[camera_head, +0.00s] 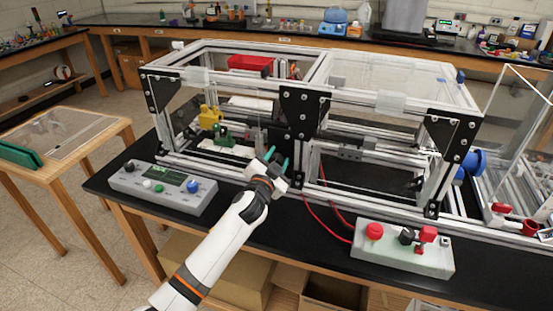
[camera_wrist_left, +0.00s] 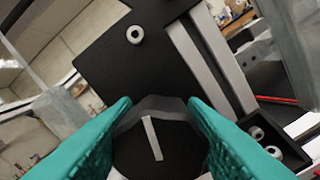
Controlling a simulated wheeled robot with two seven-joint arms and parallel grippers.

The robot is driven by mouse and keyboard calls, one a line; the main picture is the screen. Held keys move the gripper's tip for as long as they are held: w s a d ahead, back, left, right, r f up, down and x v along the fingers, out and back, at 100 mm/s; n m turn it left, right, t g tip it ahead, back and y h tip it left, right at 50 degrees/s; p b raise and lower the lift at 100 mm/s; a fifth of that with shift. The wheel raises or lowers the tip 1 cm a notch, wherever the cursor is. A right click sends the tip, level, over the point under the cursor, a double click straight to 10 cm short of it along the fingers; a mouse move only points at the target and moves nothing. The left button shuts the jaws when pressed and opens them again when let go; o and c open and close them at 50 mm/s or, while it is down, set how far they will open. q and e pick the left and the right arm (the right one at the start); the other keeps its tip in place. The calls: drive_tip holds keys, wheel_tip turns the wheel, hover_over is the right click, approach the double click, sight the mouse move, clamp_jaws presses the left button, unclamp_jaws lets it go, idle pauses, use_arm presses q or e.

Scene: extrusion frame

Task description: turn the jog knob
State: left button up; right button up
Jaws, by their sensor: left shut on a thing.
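A black knob with a white pointer line (camera_wrist_left: 153,140) shows in the left wrist view, between my teal fingers and in front of a black plate (camera_wrist_left: 150,65). The pointer line is tilted slightly off upright. My left gripper (camera_head: 277,160) is at the front of the extrusion frame (camera_head: 230,172), by its middle post, and its fingers are shut on the black knob. The gripper also shows in the left wrist view (camera_wrist_left: 160,103). In the head view the knob cannot be made out behind the gripper. My right gripper is not in view.
A grey control box (camera_head: 165,190) with a screen and blue knob stands left of my arm. A pale box (camera_head: 402,257) with red and black controls stands at right, with red cables (camera_head: 322,213) running to it. A wooden side table (camera_head: 118,128) is at left.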

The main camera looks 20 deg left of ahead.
use_arm(q)
drive_tip(key=shift+f+m, duration=0.1)
drive_tip(key=shift+m, duration=0.2)
drive_tip(key=o, duration=0.7)
drive_tip(key=shift+s, duration=0.1)
drive_tip(key=s+b, duration=0.2)
drive_tip(key=s, duration=1)
drive_tip(key=shift+a, duration=0.2)
drive_tip(key=shift+w, duration=0.1)
